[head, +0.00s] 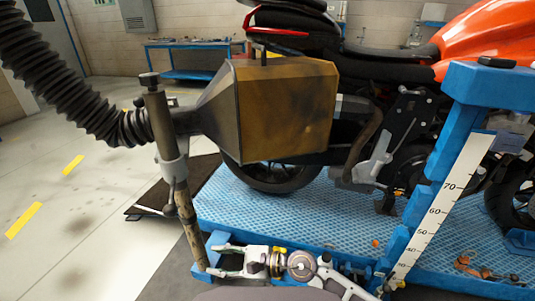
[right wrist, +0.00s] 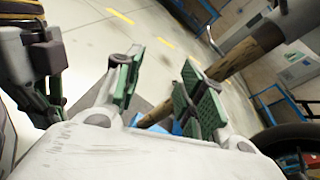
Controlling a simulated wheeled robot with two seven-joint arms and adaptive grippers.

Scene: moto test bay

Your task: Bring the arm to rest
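My right gripper (head: 218,261) is at the bottom of the head view, over the near edge of the blue lift platform (head: 330,205). Its fingers point left, toward the brown post of the exhaust hood's stand (head: 188,225). In the right wrist view its green-padded fingers (right wrist: 160,88) stand apart with nothing gripped between them. The post shows beyond the right finger; I cannot tell how near it is. A grey part with green pads (right wrist: 45,70) at the left of the wrist view looks like my left gripper; its opening is unclear.
A yellow-brown exhaust hood (head: 285,108) on a black hose (head: 60,65) hangs behind the red motorcycle (head: 485,35). A blue upright with a white scale (head: 445,200) stands to the right. Clear floor (head: 70,215) lies at the left.

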